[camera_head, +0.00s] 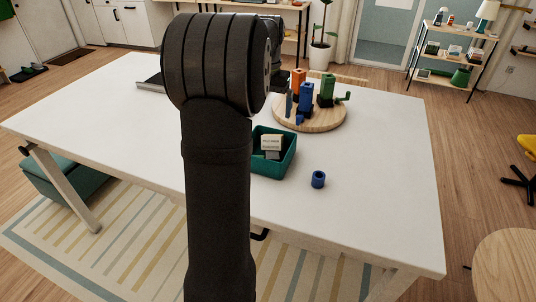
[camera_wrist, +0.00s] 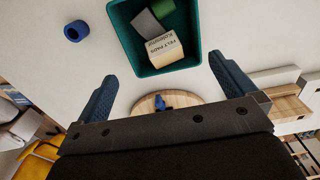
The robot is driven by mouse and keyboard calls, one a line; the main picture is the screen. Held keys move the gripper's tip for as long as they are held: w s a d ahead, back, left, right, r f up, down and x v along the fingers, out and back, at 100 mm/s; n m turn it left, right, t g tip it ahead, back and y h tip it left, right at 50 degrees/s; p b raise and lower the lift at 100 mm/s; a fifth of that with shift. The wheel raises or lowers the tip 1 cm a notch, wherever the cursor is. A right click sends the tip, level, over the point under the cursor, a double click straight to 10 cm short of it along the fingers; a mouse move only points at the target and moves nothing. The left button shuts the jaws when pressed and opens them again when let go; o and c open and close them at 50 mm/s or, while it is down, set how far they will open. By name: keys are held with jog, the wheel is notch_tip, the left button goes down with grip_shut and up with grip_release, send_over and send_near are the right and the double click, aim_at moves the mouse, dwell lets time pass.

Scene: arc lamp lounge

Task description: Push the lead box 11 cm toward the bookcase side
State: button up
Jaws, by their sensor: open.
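No thing here is plainly marked as the lead box. The open teal box (camera_head: 287,165) stands on the white table (camera_head: 375,205) just right of my arm, its left part hidden by it. It holds a cream box labelled felt pads (camera_head: 271,142), a grey piece and, in the wrist view, a green piece (camera_wrist: 163,8). The teal box (camera_wrist: 201,35) fills the top middle of the wrist view. My gripper (camera_wrist: 163,68) is open and empty, its blue fingers apart, pointing toward the box's near rim. The gripper's fingers are hidden in the head view.
A round wooden board (camera_head: 335,118) with blue, orange and green upright pieces stands behind the teal box. A blue ring (camera_head: 318,179) lies to its right. A flat grey item (camera_head: 150,85) is partly behind my arm. Open shelves (camera_head: 455,52) stand far right. The right tabletop is clear.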

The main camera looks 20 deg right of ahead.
jog(key=shift+r, duration=0.65)
jog(key=shift+c, duration=0.2)
